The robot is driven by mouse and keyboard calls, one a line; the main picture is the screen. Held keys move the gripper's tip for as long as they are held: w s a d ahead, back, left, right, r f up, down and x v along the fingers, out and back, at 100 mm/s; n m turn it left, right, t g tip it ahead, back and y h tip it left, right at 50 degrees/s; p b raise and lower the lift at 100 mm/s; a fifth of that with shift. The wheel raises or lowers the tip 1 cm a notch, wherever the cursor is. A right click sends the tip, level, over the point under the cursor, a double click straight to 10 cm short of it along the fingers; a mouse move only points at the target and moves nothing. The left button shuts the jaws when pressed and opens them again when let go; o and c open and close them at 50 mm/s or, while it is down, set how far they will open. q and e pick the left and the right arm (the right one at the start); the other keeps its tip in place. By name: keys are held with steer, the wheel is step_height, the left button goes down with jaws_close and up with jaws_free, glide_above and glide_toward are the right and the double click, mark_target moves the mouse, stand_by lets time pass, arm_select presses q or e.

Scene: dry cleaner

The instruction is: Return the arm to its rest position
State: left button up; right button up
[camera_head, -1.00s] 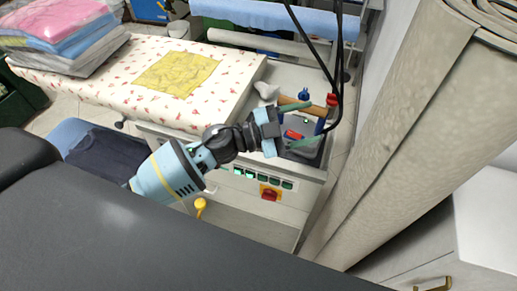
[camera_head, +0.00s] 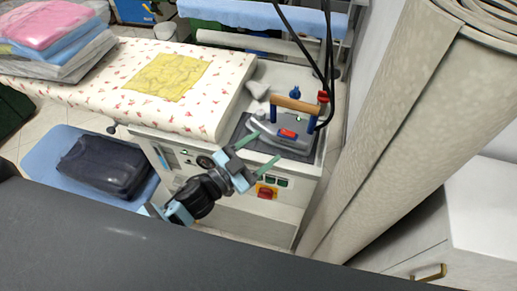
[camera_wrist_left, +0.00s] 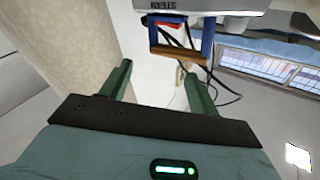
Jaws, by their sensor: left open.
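My left gripper (camera_head: 257,152) is open and empty in the head view, its two green fingers spread in front of the ironing station's control panel. Its fingers also show in the left wrist view (camera_wrist_left: 158,85), apart with nothing between them. The steam iron (camera_head: 284,131) with a wooden handle stands on its grey rest at the station's right end, just beyond the fingers. In the left wrist view the iron's handle (camera_wrist_left: 178,53) appears beyond the fingers. My right gripper is in neither view.
A yellow cloth (camera_head: 172,76) lies on the patterned ironing board (camera_head: 215,92). Folded bagged garments (camera_head: 50,40) are stacked at left. A dark folded item (camera_head: 103,166) lies on a blue surface below. A large beige roll (camera_head: 385,130) stands at right. Black cables hang above the iron.

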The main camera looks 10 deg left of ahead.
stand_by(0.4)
arm_select(q)
steer(key=s+a+f+n+g+y, duration=0.3)
steer(key=s+f, duration=0.7)
steer(key=s, duration=0.4)
steer(key=s+a+f+n+g+y+p, duration=0.1)
steer(key=s+a+f+n+g+y, duration=0.2)
steer(key=s+a+f+n+y, duration=0.3)
steer(key=s+a+f+y, duration=0.1)
steer(key=s+f, duration=0.4)
steer(key=s, duration=0.3)
steer(key=shift+s+a+f, duration=0.2)
steer(key=shift+s, duration=0.05)
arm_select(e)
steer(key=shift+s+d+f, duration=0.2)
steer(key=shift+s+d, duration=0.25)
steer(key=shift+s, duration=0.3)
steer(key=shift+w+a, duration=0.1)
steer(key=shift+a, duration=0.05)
arm_select(q)
steer(key=shift+c, duration=0.4)
